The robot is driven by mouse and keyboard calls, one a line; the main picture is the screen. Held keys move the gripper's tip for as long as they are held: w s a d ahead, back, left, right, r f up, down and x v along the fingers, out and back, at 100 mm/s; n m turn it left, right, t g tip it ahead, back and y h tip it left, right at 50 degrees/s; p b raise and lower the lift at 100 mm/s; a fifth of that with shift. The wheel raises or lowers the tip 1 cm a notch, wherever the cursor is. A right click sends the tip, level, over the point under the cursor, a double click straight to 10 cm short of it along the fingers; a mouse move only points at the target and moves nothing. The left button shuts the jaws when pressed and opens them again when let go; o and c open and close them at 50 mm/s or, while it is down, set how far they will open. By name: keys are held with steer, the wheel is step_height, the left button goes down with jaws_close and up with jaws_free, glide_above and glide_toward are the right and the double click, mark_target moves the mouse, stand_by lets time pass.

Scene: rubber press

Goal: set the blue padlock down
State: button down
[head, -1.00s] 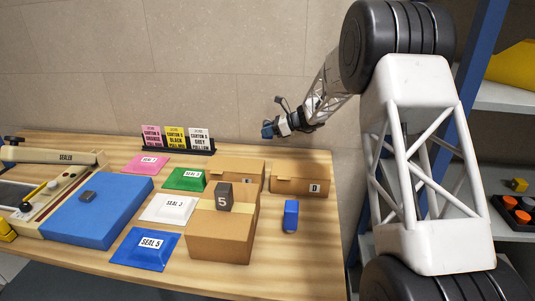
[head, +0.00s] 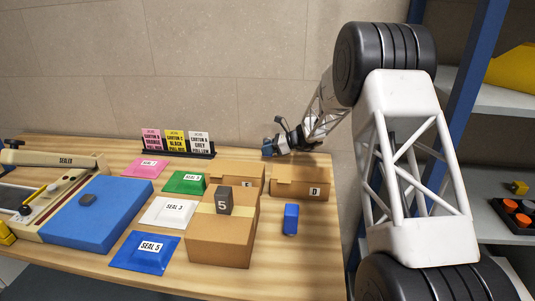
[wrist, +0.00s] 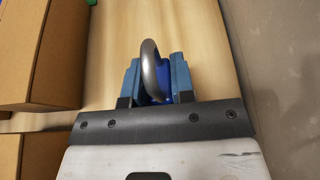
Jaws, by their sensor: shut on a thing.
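My gripper (head: 268,149) is at the back of the wooden table, behind the carton marked D, its tip a little above the tabletop or close to it. In the wrist view the gripper (wrist: 155,82) is shut on the blue padlock (wrist: 158,76), with a blue-padded finger on each side. The padlock's grey shackle (wrist: 148,66) arches toward the camera, and its blue body is partly hidden below. In the head view I cannot separate the padlock from the blue fingers. Whether it touches the table cannot be told.
Carton D (head: 302,182) and another open carton (head: 250,174) stand in front of the gripper. A taped carton (head: 232,240) bears a dark block marked 5 (head: 223,201). A blue block (head: 291,218) stands to its right. Bare wood (wrist: 202,42) surrounds the padlock; the table edge is at right.

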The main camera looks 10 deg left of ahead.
steer(key=shift+f, duration=1.1)
steer(key=shift+f, duration=0.15)
steer(key=c, duration=1)
jaws_free()
steer(key=shift+o, duration=0.2)
steer(key=shift+d, duration=0.15)
steer(key=v, duration=1.1)
steer(key=shift+d+r, duration=0.25)
steer(key=shift+d, duration=0.1)
steer(key=shift+r, duration=0.1)
